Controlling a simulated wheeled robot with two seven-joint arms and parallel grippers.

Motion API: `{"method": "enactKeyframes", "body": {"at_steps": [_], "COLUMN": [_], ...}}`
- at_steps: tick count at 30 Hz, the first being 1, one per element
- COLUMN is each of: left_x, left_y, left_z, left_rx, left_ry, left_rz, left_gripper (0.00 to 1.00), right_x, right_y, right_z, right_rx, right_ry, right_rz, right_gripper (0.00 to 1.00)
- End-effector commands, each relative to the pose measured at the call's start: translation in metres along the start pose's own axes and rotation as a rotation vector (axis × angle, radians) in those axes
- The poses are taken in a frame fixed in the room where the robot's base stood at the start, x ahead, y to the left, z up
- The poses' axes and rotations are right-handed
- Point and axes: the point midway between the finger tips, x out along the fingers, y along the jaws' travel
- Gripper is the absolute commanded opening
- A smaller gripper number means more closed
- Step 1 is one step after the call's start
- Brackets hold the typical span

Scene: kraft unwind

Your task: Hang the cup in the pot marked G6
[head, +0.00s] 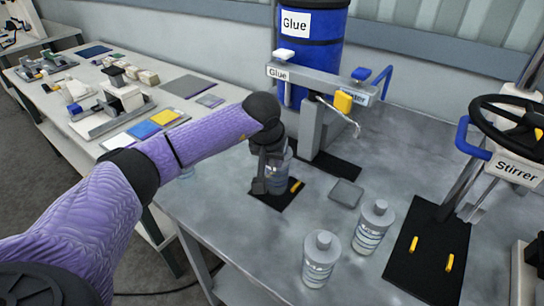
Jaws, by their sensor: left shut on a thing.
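My left gripper (262,178) comes down from the purple arm at the middle of the head view. It is shut on a clear, bluish cup-like container (285,172), partly hidden behind its fingers. The container is at a black mat (270,199) on the grey table; I cannot tell whether it touches the mat. A small orange-yellow piece (296,186) shows just right of the container. I see no pot with a readable G6 mark. My right gripper is not in view.
Two grey-capped bottles (373,228) (320,259) stand on the grey table (230,240) at front right. A stand with a "Glue" sign (300,78) and a blue drum (314,45) are behind. A "Stirrer" machine (510,168) stands at right. A small grey lid-like square (346,193) lies between.

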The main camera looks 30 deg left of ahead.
Motion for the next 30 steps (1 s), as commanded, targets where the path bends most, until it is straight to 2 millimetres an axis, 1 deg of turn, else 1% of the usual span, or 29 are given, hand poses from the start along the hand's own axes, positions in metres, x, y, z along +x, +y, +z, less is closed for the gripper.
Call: {"method": "enactKeyframes", "body": {"at_steps": [10, 11, 12, 14, 15, 16, 22, 24, 26, 30], "left_x": [-0.001, -0.001, -0.001, -0.001, -0.001, -0.001, -0.001, -0.005, -0.016, -0.053], "left_y": [0.000, 0.000, 0.000, 0.000, 0.000, 0.000, 0.000, 0.000, 0.000, -0.001], "left_z": [-0.001, -0.001, -0.001, -0.001, -0.001, -0.001, 0.000, -0.001, -0.002, -0.002], "left_rx": [0.000, 0.000, 0.000, 0.000, 0.000, 0.000, 0.000, 0.000, 0.001, 0.001], "left_ry": [0.001, 0.001, 0.001, 0.001, 0.001, 0.001, 0.000, 0.001, 0.004, 0.006], "left_rz": [0.000, 0.000, 0.000, 0.000, 0.000, 0.000, 0.000, 0.000, 0.001, 0.000], "left_gripper": [0.00, 0.35, 0.44, 0.57, 0.65, 0.70, 0.70, 0.70, 0.70, 0.70], "right_x": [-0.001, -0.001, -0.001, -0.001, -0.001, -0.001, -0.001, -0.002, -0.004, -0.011], "right_y": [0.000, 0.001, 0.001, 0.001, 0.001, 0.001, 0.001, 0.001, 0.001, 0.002], "right_z": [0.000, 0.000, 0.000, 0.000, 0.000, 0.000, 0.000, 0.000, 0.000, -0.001], "right_rx": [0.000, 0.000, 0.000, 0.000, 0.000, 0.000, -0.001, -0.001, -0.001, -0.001], "right_ry": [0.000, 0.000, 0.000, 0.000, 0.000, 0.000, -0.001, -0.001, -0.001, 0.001], "right_rz": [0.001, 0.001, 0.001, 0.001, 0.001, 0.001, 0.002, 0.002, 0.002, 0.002], "right_gripper": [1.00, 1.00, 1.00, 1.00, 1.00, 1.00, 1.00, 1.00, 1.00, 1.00]}}
